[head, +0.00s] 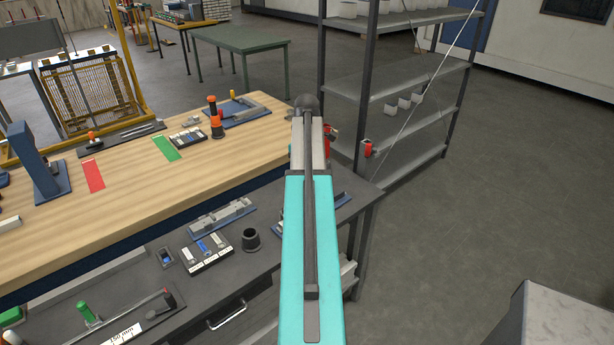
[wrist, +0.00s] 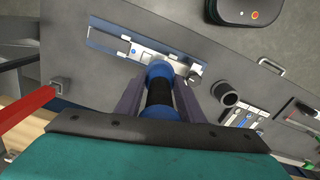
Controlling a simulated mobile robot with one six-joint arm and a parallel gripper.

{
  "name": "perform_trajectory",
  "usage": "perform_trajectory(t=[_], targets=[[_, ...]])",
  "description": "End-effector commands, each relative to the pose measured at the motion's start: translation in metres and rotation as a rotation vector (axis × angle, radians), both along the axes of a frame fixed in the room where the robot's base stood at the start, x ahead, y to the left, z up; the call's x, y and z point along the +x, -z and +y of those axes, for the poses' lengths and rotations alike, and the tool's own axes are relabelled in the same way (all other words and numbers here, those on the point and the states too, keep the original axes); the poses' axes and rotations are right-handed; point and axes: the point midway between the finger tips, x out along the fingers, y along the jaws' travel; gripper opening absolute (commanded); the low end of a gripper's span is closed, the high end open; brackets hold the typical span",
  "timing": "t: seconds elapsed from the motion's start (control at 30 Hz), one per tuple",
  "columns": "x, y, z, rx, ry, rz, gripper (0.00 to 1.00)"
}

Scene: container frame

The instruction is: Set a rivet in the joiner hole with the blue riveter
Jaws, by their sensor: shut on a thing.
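In the wrist view my gripper (wrist: 162,88) is shut on the blue riveter (wrist: 160,72), a blue cylinder with a black band between the two fingers. Its far end points at a fixture with a blue base (wrist: 107,42), on which a silver-white bar joiner (wrist: 148,52) lies. The riveter's end overlaps the near edge of the joiner in this view. I cannot tell whether they touch, and the hole and any rivet cannot be made out. In the head view my teal arm hides the gripper, the riveter and most of this fixture (head: 343,199).
A dark cup (head: 251,240) and a tray of small white and blue parts (head: 207,252) stand on the grey bench beside the fixture. A second fixture with grey blocks (head: 225,217) lies behind them. The wooden bench (head: 125,205) rises beyond; metal shelves (head: 410,80) stand at right.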

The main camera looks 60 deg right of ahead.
Motion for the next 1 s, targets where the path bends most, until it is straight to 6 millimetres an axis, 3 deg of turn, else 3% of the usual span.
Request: perform_trajectory(t=[0.43, 1.0], targets=[[0.000, 0.025, 0.001, 0.000, -0.001, 0.000, 0.12], [0.001, 0.027, 0.001, -0.001, -0.001, 0.000, 0.12]])
